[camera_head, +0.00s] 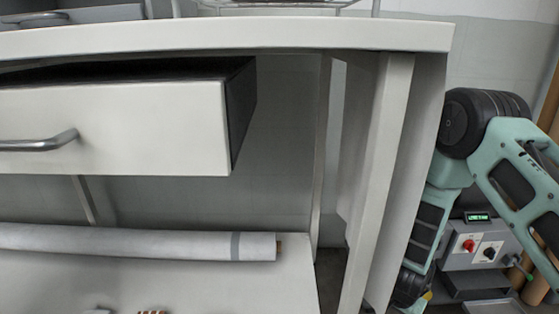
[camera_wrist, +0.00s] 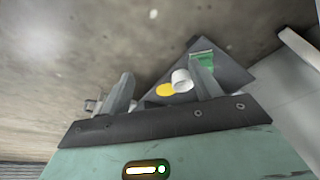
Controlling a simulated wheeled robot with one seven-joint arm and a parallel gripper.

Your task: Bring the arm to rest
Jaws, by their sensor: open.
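My gripper (camera_wrist: 163,80) shows in the wrist view with its two grey fingers spread apart and nothing held between them. The wrist view looks over a blurred grey-brown floor. Beyond the fingers is a dark angular plate (camera_wrist: 233,72) with a yellow round spot, a white cylindrical piece (camera_wrist: 181,81) and a green patch. I cannot tell how far these are from the fingertips. In the head view my teal arm (camera_head: 507,165) is folded at the right, beside the bench. My fingers cannot be made out there.
A white bench (camera_head: 230,36) fills the left and middle, with a drawer (camera_head: 120,130) pulled out. A pale roll (camera_head: 140,243) lies on its lower shelf (camera_head: 220,288). A grey control box (camera_head: 456,258) with a red knob stands behind my arm. The bench leg (camera_head: 378,190) is close to my arm.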

